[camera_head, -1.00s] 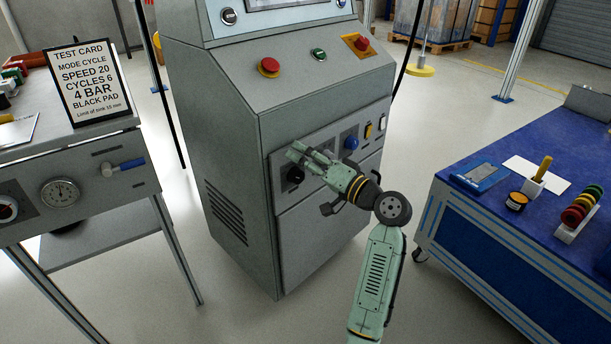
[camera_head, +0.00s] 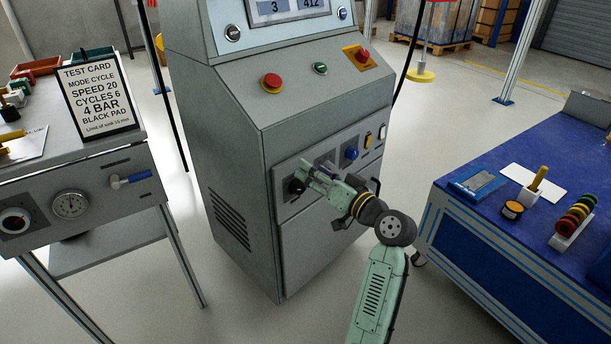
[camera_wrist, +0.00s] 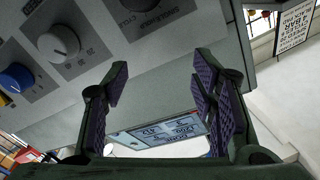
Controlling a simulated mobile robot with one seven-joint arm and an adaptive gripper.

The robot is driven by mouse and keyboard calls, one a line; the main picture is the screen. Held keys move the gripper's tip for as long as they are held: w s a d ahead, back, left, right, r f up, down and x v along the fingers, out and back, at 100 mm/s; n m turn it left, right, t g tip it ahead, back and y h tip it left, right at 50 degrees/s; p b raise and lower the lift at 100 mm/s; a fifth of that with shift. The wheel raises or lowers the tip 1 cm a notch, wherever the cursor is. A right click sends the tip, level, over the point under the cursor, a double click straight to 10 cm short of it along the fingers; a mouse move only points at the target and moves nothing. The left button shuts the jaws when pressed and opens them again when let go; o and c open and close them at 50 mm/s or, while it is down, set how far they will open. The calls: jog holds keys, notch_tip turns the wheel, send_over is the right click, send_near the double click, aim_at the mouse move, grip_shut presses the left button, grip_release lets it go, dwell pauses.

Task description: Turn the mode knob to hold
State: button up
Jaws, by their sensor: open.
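The mode knob looks like the black knob (camera_head: 296,187) at the left end of the cabinet's front control strip. In the wrist view the black knob (camera_wrist: 142,3) is cut off by the top edge, with partly readable lettering beside it. Its pointer direction cannot be made out. My gripper (camera_head: 306,172) is in front of the strip, just above and right of the black knob. In the wrist view my gripper (camera_wrist: 160,84) is open, with nothing between its fingers, and the black knob lies beyond the fingertips.
A pale knob (camera_wrist: 58,43) and a blue knob (camera_head: 352,153) sit further along the strip, near a yellow switch (camera_head: 367,138). A red stop button (camera_head: 271,82) is on the slope above. A test card (camera_head: 97,95) stands on the left bench. A blue table (camera_head: 520,225) is at right.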

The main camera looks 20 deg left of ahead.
aim_at(301, 189)
jog(key=s+d+f+n+p, duration=0.5)
jog(key=s+d+f+n, duration=0.1)
jog(key=f, duration=0.1)
jog(key=p+x, duration=0.1)
jog(key=x, duration=0.8)
jog(key=shift+w+d+r+p, duration=0.15)
jog(key=shift+w+p, duration=0.05)
jog(key=shift+p, duration=0.15)
jog(key=shift+x, duration=0.8)
jog(key=c, duration=1.1)
jog(key=shift+c, duration=0.2)
